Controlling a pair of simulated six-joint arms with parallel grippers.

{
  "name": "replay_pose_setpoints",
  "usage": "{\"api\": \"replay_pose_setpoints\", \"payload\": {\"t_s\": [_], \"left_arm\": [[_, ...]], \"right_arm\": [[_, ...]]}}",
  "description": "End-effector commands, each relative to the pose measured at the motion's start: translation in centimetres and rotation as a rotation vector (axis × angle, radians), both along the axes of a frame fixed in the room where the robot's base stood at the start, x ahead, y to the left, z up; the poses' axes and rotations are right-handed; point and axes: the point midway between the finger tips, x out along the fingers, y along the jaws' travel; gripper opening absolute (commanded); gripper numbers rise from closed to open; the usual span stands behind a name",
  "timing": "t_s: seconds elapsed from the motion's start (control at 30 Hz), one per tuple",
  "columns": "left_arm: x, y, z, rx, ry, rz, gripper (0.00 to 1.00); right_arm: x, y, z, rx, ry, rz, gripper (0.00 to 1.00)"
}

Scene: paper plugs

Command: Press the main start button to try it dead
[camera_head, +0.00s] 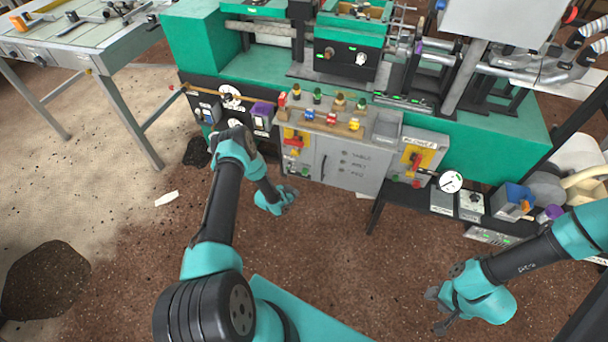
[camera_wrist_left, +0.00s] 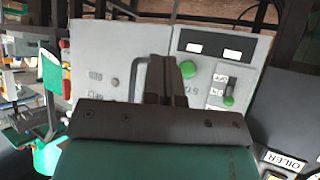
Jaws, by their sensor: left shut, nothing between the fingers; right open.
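In the wrist view a round green button (camera_wrist_left: 188,68) sits on a grey panel, beside lettering of which "STA" shows. My left gripper (camera_wrist_left: 160,72) is shut and empty. Its fingertips overlap the panel just left of this button in that view; whether they touch the panel I cannot tell. In the head view the left gripper (camera_head: 284,198) is low in front of the grey control cabinet (camera_head: 345,158), near its lower left part. I cannot clearly make out the same green button there. My right gripper (camera_head: 438,308) is open and empty at the lower right, away from the cabinet.
A switch with a green tip (camera_wrist_left: 228,98) sits right of the button in the wrist view. A yellow panel with a red handle (camera_head: 415,160) is on the cabinet's right. Colored knobs line the cabinet's top. A gauge (camera_head: 450,181) and small boxes stand further right. The floor before the cabinet is clear.

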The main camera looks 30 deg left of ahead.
Motion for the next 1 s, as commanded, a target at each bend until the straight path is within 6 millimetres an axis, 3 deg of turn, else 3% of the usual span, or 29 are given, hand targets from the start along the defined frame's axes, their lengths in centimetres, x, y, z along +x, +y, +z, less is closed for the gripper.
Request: {"api": "replay_pose_setpoints", "payload": {"t_s": [0.63,1.0], "left_arm": [[6.8,1.2,0.0,0.001,-0.001,0.000,0.00],[8.0,1.5,0.0,0.000,0.001,0.001,0.00]], "right_arm": [[0.0,0.0,0.0,0.000,0.000,0.000,0.43],[0.0,0.0,0.0,0.000,0.000,0.000,0.43]]}}
